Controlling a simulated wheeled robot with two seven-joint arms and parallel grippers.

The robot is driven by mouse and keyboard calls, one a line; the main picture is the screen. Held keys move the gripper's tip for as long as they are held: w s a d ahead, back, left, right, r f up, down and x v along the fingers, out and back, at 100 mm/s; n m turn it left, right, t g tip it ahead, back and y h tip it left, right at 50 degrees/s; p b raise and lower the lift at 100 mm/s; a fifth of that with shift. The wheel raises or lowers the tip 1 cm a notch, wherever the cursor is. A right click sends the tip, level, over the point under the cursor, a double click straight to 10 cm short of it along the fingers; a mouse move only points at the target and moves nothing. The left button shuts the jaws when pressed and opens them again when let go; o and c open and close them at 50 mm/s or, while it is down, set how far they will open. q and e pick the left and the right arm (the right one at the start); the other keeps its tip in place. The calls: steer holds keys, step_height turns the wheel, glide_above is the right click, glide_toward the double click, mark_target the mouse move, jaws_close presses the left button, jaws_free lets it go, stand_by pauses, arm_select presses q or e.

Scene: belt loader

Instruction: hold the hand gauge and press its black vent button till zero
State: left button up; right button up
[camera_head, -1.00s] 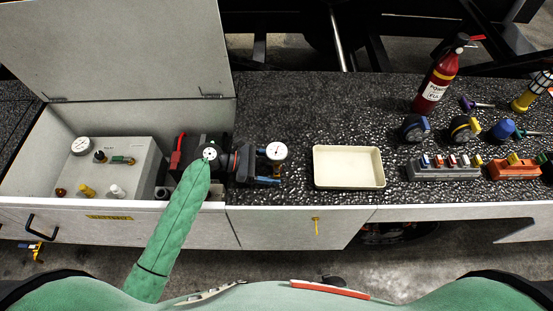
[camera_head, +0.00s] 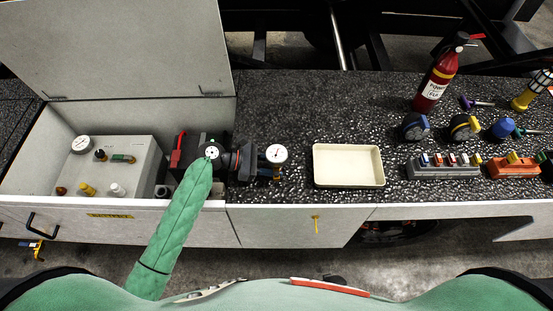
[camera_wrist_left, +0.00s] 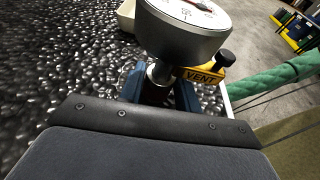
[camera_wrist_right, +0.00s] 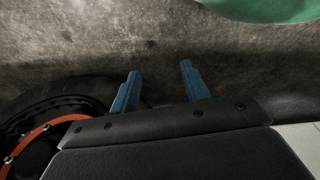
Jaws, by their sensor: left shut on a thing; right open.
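The hand gauge (camera_head: 276,154) has a round white dial and stands above the speckled counter, left of the cream tray. In the left wrist view its metal case (camera_wrist_left: 190,30) is large and close. Its yellow VENT tag (camera_wrist_left: 202,76) and black vent button (camera_wrist_left: 226,57) stick out to the right. My left gripper (camera_head: 268,172) is shut on the gauge's stem below the dial, with blue fingers on either side. My right gripper (camera_wrist_right: 155,88) is open and empty, its two blue fingers apart over the floor. It does not show in the head view.
A cream tray (camera_head: 348,184) lies right of the gauge. A red extinguisher (camera_head: 436,82), round knobbed devices and terminal blocks (camera_head: 443,172) fill the right side. An open bin (camera_head: 20,178) with a grey instrument box (camera_head: 130,178) is at left. Counter behind the tray is clear.

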jaws_close()
steer(key=shift+a, duration=0.1)
steer(key=shift+a, duration=0.1)
steer(key=shift+s+d, duration=0.1)
steer(key=shift+d, duration=0.1)
stand_by(0.9)
